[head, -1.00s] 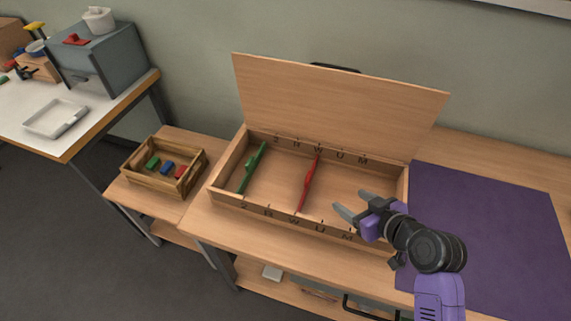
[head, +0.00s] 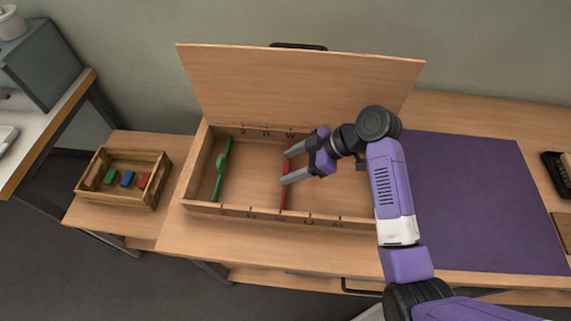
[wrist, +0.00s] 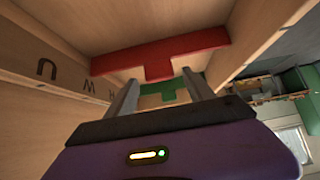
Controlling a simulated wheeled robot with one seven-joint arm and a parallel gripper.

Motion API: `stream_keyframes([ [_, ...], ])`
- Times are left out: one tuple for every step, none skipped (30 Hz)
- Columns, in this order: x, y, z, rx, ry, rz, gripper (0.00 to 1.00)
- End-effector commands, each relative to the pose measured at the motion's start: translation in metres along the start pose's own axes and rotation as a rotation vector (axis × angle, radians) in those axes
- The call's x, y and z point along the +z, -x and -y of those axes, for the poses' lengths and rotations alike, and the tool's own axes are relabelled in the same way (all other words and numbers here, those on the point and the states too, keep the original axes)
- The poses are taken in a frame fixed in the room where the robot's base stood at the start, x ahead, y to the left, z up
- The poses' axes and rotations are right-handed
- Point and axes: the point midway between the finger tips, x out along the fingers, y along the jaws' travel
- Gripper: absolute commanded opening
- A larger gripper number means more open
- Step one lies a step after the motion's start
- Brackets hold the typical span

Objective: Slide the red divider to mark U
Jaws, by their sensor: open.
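The red divider (head: 284,198) stands across the open wooden box (head: 238,211), its front end by mark W (head: 281,217). Mark U (head: 308,220) is on the front wall, just right of it. My gripper (head: 285,168) is open over the box, its fingertips at the red divider and hiding part of it. In the wrist view the red divider (wrist: 110,63) lies ahead, its raised tab in line with the gap between the fingers (wrist: 161,90). I cannot tell whether the fingers straddle the tab. The green divider (head: 222,170) stands farther left in the box.
The raised lid (head: 300,88) stands behind the box. A small crate (head: 125,178) with coloured blocks sits on a low table at left. A purple mat (head: 475,200) lies to the right. The box floor between the dividers is clear.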

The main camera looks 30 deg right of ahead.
Motion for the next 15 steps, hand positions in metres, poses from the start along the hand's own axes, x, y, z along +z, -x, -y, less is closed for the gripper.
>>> stream_keyframes([
  [-0.001, -0.006, 0.001, -0.003, 0.000, 0.000, 0.62],
  [-0.001, -0.010, 0.001, -0.002, 0.000, 0.000, 0.62],
  [-0.001, -0.013, 0.000, -0.001, 0.000, 0.000, 0.62],
  [0.000, -0.015, 0.000, -0.001, 0.000, 0.000, 0.62],
  [0.000, -0.017, 0.000, -0.001, 0.000, 0.000, 0.62],
  [0.000, -0.019, 0.000, 0.000, 0.000, 0.000, 0.62],
  [0.000, -0.020, 0.000, 0.000, 0.000, 0.000, 0.62],
  [0.000, -0.021, 0.000, 0.001, 0.000, 0.000, 0.62],
  [0.000, -0.022, 0.000, 0.001, 0.000, 0.000, 0.62],
  [0.000, -0.022, 0.000, 0.001, 0.000, 0.000, 0.62],
  [0.000, -0.022, 0.000, 0.001, 0.000, 0.000, 0.62],
  [0.000, -0.022, 0.000, 0.001, 0.000, 0.000, 0.62],
  [0.000, -0.022, 0.000, 0.001, 0.000, 0.000, 0.62],
  [0.000, -0.022, 0.000, 0.001, 0.000, 0.000, 0.62],
  [0.000, -0.022, 0.000, 0.001, 0.000, 0.000, 0.62],
])
